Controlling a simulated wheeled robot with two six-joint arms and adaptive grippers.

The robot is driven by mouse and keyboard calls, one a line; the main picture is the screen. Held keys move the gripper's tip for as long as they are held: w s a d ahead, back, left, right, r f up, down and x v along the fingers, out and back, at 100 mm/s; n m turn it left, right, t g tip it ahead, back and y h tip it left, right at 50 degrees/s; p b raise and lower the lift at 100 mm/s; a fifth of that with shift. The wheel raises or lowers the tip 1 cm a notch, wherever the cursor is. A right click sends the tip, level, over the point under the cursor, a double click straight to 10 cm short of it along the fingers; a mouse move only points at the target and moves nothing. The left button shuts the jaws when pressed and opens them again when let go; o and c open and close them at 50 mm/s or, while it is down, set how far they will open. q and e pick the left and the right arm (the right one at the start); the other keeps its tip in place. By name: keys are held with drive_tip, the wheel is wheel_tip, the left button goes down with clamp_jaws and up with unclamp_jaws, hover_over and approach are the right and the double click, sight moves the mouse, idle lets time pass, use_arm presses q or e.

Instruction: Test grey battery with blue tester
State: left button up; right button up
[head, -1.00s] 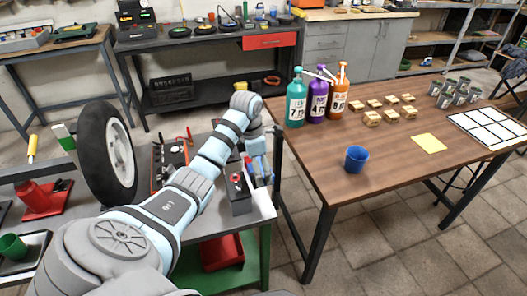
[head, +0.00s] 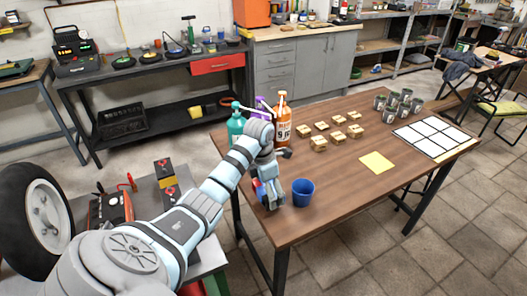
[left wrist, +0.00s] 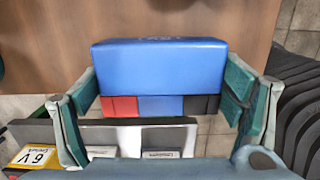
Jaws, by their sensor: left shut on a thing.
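My left gripper (left wrist: 162,100) is shut on a blue box-shaped thing (left wrist: 160,65), which looks like the blue tester. Its lower edge shows red, blue and black parts. In the head view the left gripper (head: 270,196) is at the near-left edge of the wooden table, just left of the blue cup. My right gripper is not in view.
The wooden table (head: 335,215) holds a blue cup (head: 303,192), pump bottles (head: 283,122), several small wooden blocks (head: 318,143), a yellow sheet (head: 377,162), metal cans (head: 400,103) and a white grid (head: 433,136). A wheel (head: 37,222) stands at the left bench.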

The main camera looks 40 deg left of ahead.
sight(263, 190)
use_arm(q)
drive_tip(key=r, duration=0.1)
drive_tip(key=s+r+p, duration=0.1)
drive_tip(key=a+r+p, duration=0.1)
drive_tip(key=shift+s+r, duration=0.2)
drive_tip(key=shift+s, duration=0.15)
drive_tip(key=shift+a+r+p, duration=0.1)
drive_tip(key=shift+r+p, duration=0.2)
drive_tip(key=shift+r, duration=0.05)
drive_tip(key=shift+w+r+p, duration=0.25)
drive_tip(key=shift+r+p, duration=0.55)
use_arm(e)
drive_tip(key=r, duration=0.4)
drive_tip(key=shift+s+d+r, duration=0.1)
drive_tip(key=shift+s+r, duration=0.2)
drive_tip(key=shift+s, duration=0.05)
use_arm(q)
drive_tip(key=shift+s, duration=0.1)
